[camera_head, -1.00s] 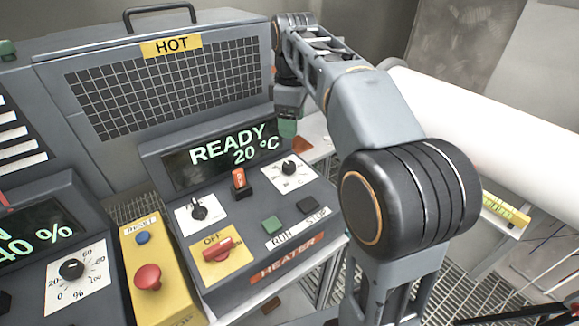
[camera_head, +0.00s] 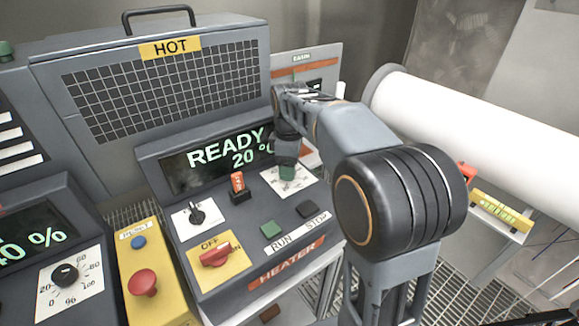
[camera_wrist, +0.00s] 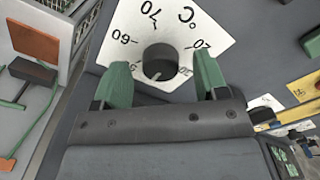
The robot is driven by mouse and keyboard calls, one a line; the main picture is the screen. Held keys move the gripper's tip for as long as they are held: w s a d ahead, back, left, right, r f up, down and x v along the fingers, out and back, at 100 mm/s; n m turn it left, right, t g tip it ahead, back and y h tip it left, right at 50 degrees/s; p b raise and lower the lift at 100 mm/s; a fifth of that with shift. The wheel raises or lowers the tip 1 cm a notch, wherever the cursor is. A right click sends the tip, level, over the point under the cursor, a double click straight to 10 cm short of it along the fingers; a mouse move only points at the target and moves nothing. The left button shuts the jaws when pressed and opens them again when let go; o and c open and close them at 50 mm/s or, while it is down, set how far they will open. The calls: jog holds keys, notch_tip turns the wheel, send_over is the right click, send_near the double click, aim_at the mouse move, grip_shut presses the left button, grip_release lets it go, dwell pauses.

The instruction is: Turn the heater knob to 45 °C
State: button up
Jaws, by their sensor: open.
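The heater knob (camera_wrist: 160,62) is a dark round knob on a white °C dial plate (camera_wrist: 215,25) in the wrist view. A pale mark shows on the knob's side facing my gripper. My gripper (camera_wrist: 163,78) is open, with one green fingertip on each side of the knob's near part; contact is not visible. In the head view my gripper (camera_head: 287,172) is over the dial plate (camera_head: 301,183) and hides the knob. The heater display (camera_head: 230,150) reads READY 20 °C, its right end partly covered by my arm.
A red OFF/ON switch (camera_head: 215,257), a black knob (camera_head: 195,212), an upright red-topped lever (camera_head: 238,186) and the green RUN button (camera_head: 271,230) share the panel. A yellow box with a red button (camera_head: 143,282) stands at left. A white pipe (camera_head: 480,125) is at right.

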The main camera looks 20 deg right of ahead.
jog(key=shift+f, duration=0.4)
jog(key=c, duration=0.9)
jog(key=shift+c, duration=0.2)
jog(key=shift+m, duration=0.3)
